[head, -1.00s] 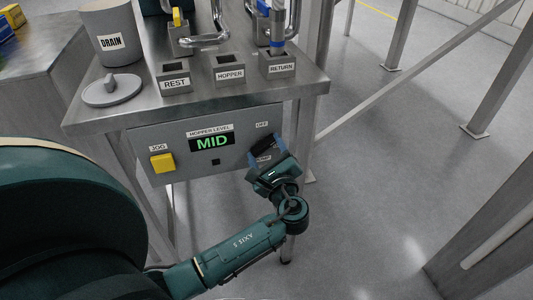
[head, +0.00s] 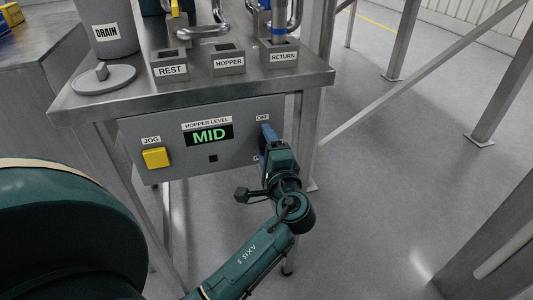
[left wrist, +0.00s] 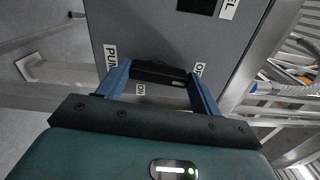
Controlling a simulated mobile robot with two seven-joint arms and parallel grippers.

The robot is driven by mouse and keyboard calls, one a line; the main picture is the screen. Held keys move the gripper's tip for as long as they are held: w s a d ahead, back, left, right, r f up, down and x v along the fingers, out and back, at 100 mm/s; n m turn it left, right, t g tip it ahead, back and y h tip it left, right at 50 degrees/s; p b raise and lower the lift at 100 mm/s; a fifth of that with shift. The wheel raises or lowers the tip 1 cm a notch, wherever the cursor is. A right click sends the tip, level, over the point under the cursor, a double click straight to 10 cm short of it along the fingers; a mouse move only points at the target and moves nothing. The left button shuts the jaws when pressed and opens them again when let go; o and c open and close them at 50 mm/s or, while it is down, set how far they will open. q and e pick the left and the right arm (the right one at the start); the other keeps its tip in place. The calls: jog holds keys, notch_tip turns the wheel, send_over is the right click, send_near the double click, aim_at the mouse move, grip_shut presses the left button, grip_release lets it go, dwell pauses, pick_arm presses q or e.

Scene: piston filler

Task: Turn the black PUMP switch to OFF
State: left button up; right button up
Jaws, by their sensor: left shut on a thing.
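The black PUMP switch (left wrist: 160,73) sits on the grey control panel (head: 185,165), at its right end in the head view. In the left wrist view it lies between my left gripper's two blue fingers (left wrist: 160,84), which are shut on it. A PUMP label (left wrist: 111,57) and an ON label (left wrist: 140,88) show near the left finger, and an OFF label (left wrist: 199,68) near the right one. In the head view my left gripper (head: 267,139) hides most of the switch, below the OFF label (head: 262,117). Its exact pointing is unclear. My right gripper is not in view.
The panel also bears a yellow JOG button (head: 156,158) and a HOPPER LEVEL display (head: 209,136) reading MID. Above is a steel table (head: 120,102) with REST, HOPPER and RETURN sockets and a DRAIN pot (head: 106,30). A metal leg (head: 306,130) stands just right of my gripper.

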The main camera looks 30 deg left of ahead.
pick_arm(q)
jog(key=shift+a+n+b, duration=0.1)
jog(key=shift+n+b, duration=0.35)
jog(key=shift+n, duration=0.35)
jog(key=shift+r, duration=0.1)
jog(key=o, duration=1)
